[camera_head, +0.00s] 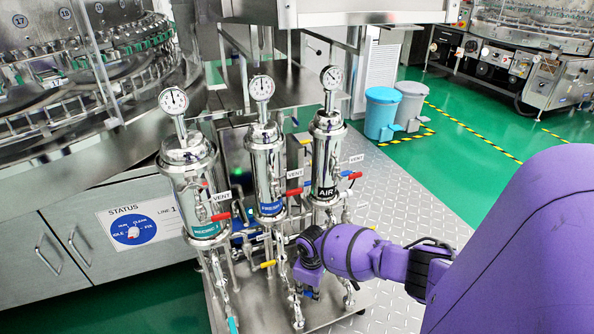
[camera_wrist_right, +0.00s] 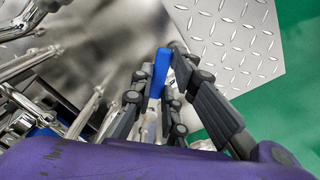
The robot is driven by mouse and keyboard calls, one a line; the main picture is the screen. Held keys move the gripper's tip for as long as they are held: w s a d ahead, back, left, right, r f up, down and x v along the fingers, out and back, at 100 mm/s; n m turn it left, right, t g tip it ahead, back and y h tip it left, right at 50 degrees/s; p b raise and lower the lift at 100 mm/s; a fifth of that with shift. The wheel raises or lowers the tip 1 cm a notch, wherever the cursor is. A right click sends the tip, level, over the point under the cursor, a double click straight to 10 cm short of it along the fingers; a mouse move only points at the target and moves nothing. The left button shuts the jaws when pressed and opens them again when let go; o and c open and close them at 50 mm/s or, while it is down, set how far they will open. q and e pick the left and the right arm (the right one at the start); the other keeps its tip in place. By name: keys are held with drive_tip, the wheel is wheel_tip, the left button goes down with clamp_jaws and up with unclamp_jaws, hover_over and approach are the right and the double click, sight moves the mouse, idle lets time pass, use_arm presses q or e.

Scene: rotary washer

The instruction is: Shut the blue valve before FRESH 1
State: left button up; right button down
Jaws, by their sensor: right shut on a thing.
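My purple right arm comes in from the right in the head view, and its gripper (camera_head: 306,274) is low in front of the middle and right filters. In the right wrist view the gripper's dark fingers (camera_wrist_right: 166,95) are shut on a blue valve handle (camera_wrist_right: 161,70), whose tip sticks out past them. In the head view the gripper hides most of this handle. The middle filter (camera_head: 267,165) has a blue label reading FRESH and stands upright above the pipework. My left gripper is not in view.
The left filter (camera_head: 190,185) has a teal label, and the right filter (camera_head: 327,155) reads AIR. Red vent handles, a yellow handle (camera_head: 268,264) and thin pipes crowd the stand. Two bins (camera_head: 381,114) (camera_head: 411,104) stand behind. Tread plate floor at right is clear.

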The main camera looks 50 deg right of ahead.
drive_tip(key=w+d+n+b, duration=0.1)
drive_tip(key=n, duration=0.2)
drive_tip(key=w+d+n+b, duration=0.1)
drive_tip(key=n+b, duration=0.1)
drive_tip(key=n, duration=0.1)
drive_tip(key=w+d+n+b, duration=0.1)
drive_tip(key=n, duration=0.2)
drive_tip(key=shift+w+d, duration=0.35)
drive_tip(key=shift+w, duration=0.05)
drive_tip(key=shift+r, duration=0.1)
drive_tip(key=c, duration=1.7)
unclamp_jaws()
drive_tip(key=shift+s, duration=0.1)
wheel_tip(320, 180, up, 12)
drive_tip(key=shift+f, duration=0.1)
